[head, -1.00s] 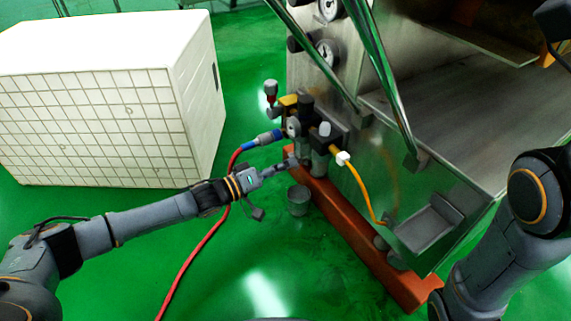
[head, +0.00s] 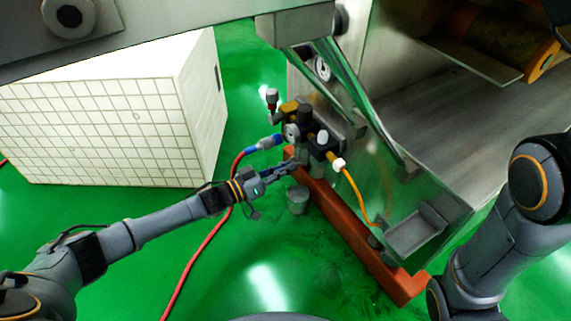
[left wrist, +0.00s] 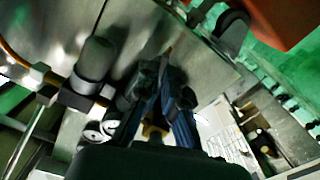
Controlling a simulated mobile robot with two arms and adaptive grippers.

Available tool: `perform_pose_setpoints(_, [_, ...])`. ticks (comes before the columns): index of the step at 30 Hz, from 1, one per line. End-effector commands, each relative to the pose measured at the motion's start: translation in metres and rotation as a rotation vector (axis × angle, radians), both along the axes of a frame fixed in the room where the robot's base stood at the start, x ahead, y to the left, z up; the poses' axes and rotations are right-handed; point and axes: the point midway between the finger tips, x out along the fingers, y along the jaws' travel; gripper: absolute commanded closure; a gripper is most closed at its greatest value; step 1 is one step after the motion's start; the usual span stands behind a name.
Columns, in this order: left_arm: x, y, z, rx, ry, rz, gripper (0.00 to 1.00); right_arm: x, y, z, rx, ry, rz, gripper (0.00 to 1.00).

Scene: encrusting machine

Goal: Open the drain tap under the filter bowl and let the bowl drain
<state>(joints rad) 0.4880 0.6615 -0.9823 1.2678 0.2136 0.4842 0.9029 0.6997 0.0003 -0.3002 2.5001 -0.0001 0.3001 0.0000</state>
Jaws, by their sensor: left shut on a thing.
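The filter unit (head: 303,118) with its dial gauge sits on the side of the steel machine. Grey bowls hang under it; one filter bowl (head: 317,168) shows in the head view, and a grey cylinder (left wrist: 97,60) shows in the left wrist view. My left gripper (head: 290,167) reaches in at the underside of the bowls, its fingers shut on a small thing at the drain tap. The fingers hide the tap, so its position cannot be told. In the left wrist view my gripper (left wrist: 167,70) points past the cylinder. My right gripper is out of view.
A metal bucket (head: 298,201) stands on the green floor just below the gripper. A red hose (head: 205,242) runs over the floor, and a yellow tube (head: 352,187) leaves the unit. An orange base rail (head: 350,220) lies below. A grey beam (head: 150,25) crosses the upper left.

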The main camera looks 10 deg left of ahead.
Motion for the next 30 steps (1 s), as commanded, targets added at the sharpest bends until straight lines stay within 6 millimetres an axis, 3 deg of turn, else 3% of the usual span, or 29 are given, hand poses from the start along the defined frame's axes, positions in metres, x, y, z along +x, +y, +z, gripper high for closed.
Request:
perform_pose_setpoints(20, [0.0017, -0.002, 0.0015, 0.043, -0.046, 0.001, 1.0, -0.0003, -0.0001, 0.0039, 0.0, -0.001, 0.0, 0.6])
perform_pose_setpoints(21, [0.0017, -0.002, 0.0015, 0.043, -0.046, 0.001, 0.85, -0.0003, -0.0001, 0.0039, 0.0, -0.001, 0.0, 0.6])
perform_pose_setpoints(25, [0.0013, -0.0023, 0.0016, 0.042, -0.046, 0.0, 0.59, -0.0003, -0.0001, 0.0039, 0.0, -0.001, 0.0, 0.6])
perform_pose_setpoints(26, [0.0013, -0.0023, 0.0016, 0.042, -0.046, 0.0, 0.54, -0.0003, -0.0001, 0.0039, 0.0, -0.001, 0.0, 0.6])
perform_pose_setpoints(30, [0.0009, -0.0016, 0.0011, 0.043, -0.046, 0.0, 0.54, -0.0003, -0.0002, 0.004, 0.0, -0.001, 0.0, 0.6])
